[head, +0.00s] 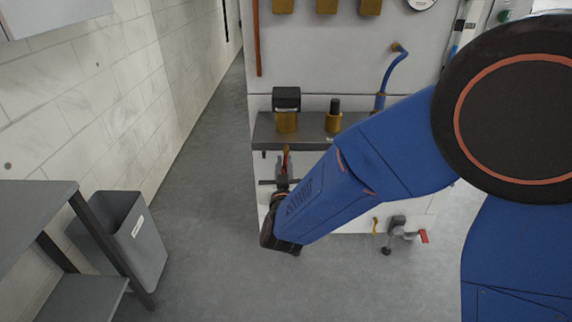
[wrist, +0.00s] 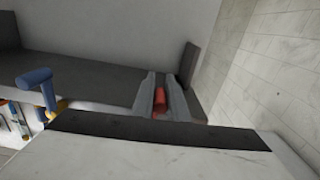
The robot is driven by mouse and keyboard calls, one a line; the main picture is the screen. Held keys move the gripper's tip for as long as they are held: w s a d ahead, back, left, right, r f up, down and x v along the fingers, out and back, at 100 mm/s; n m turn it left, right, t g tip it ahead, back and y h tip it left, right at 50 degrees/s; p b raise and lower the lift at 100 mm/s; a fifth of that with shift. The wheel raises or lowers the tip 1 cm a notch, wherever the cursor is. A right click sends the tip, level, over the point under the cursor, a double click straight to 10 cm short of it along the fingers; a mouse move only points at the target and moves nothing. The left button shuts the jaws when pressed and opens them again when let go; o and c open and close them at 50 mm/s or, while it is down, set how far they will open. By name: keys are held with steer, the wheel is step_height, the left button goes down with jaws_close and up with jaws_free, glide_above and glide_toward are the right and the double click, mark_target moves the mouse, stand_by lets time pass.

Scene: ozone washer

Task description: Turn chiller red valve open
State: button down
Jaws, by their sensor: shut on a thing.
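The red valve handle (wrist: 160,100) sits between the two grey fingers of my gripper (wrist: 161,85) in the wrist view. The gripper is shut on it. In the head view my gripper (head: 283,172) is beside the white panel's lower left edge, below the grey shelf. A little red of the handle (head: 286,155) shows above the fingers there. The valve's body and pipe are mostly hidden by my gripper and wrist, so I cannot tell how far the handle is turned.
The grey shelf (head: 263,128) with brass fittings juts out just above my gripper. Another red-handled valve (head: 423,236) is low on the panel at right. A grey bin (head: 120,240) and a dark table (head: 30,205) stand at left. The floor between is clear.

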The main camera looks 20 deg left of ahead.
steer(key=shift+s+a+r+m, duration=0.25)
steer(key=shift+a+m, duration=0.3)
steer(key=shift+m, duration=0.7)
steer(key=shift+s+a+r+m, duration=0.1)
steer(key=shift+a+r+m, duration=0.35)
steer(key=shift+m, duration=0.75)
steer(key=shift+s+a+r+m, duration=0.2)
steer(key=shift+a+m, duration=0.45)
steer(key=shift+m, duration=0.6)
steer(key=c, duration=1.7)
jaws_free()
steer(key=shift+c, duration=0.2)
steer(key=shift+f, duration=0.1)
